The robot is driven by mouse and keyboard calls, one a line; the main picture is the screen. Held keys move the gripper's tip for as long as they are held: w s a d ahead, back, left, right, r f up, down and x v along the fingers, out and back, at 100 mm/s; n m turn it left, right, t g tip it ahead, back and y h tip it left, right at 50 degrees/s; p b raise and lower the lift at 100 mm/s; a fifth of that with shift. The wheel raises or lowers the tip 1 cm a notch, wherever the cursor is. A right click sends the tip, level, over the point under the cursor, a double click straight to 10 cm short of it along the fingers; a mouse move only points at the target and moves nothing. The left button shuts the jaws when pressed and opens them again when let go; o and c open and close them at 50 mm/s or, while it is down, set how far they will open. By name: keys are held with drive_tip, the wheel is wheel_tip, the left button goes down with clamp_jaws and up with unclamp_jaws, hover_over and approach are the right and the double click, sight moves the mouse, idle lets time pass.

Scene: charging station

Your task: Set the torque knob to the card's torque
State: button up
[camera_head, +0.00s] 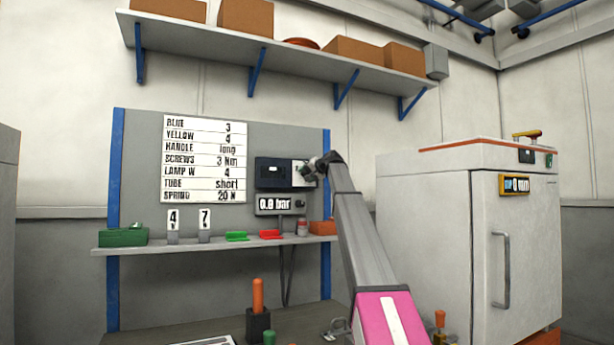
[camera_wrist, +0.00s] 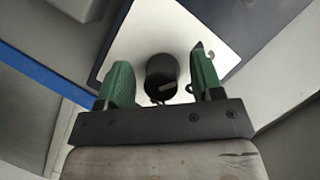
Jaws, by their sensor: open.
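The white card (camera_head: 203,160) hangs on the grey back panel; its screws row reads 3 Nm. A dark box (camera_head: 273,172) with a pale right-hand face is mounted right of the card. In the wrist view a round black knob (camera_wrist: 161,73) stands on a white plate (camera_wrist: 143,40), with a pale pointer mark low on its face. My gripper (camera_wrist: 160,62) has its green fingers open, one on each side of the knob, with visible gaps. In the head view my gripper (camera_head: 316,166) is at the box's right side and hides the knob. The dial scale is not readable.
A 0.0 bar display (camera_head: 274,204) sits just below the box. The narrow shelf (camera_head: 215,244) holds number cards 4 and 7, green and red pieces and a small canister (camera_head: 302,227). A white cabinet (camera_head: 470,240) stands to the right.

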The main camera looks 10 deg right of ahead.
drive_tip(key=c, duration=0.9)
drive_tip(key=m+y, duration=0.2)
drive_tip(key=m, duration=0.2)
drive_tip(key=shift+t+y, duration=0.3)
drive_tip(key=m+t, duration=0.1)
drive_tip(key=m, duration=0.2)
drive_tip(key=m+y, duration=0.1)
drive_tip(key=m, duration=0.2)
drive_tip(key=shift+r+t, duration=0.15)
drive_tip(key=shift+t, duration=0.25)
drive_tip(key=shift+y, duration=0.3)
drive_tip(key=o, duration=0.9)
drive_tip(key=shift+s, duration=0.1)
